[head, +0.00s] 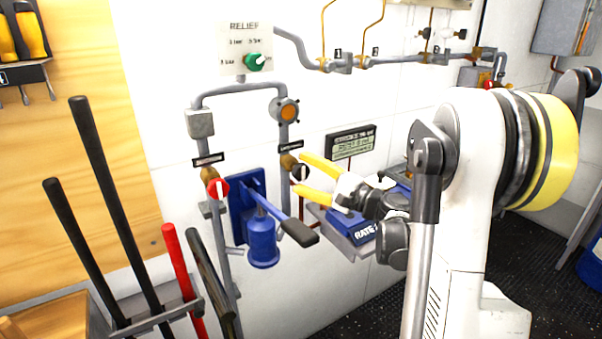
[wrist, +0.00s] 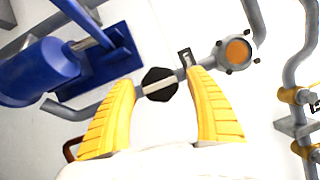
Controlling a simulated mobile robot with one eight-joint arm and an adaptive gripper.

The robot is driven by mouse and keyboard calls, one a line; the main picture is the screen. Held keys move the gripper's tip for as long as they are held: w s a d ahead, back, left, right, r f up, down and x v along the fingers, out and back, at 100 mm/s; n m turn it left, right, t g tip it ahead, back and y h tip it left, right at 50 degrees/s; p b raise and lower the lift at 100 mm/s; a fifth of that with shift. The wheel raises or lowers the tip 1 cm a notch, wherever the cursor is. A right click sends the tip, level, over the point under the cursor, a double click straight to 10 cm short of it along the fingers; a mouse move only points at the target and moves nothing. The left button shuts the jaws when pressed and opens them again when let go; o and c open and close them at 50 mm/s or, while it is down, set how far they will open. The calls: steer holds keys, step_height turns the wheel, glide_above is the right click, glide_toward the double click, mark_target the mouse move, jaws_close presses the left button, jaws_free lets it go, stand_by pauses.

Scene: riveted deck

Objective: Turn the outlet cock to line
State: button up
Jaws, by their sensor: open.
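A black knob with a pale bar (head: 299,174) sits on a brass cock body on the right-hand pipe, below a small dark label (head: 291,148) too small to read surely. I take it as the outlet cock. In the wrist view the knob (wrist: 160,87) faces me, its pale bar roughly along the pipe. My gripper (head: 300,172) is open, its yellow fingers on either side of the knob. In the wrist view a gap shows between the knob and each finger (wrist: 162,80); I cannot tell how deep the fingertips reach.
A red-handled cock (head: 217,188) is on the left pipe. An orange-faced fitting (head: 287,110) is above. A display (head: 351,142) and blue box (head: 352,229) are to the right.

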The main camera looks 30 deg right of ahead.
steer(key=r+v, duration=0.1)
steer(key=v, duration=1)
steer(key=shift+s+f, duration=0.2)
steer(key=shift+f, duration=0.2)
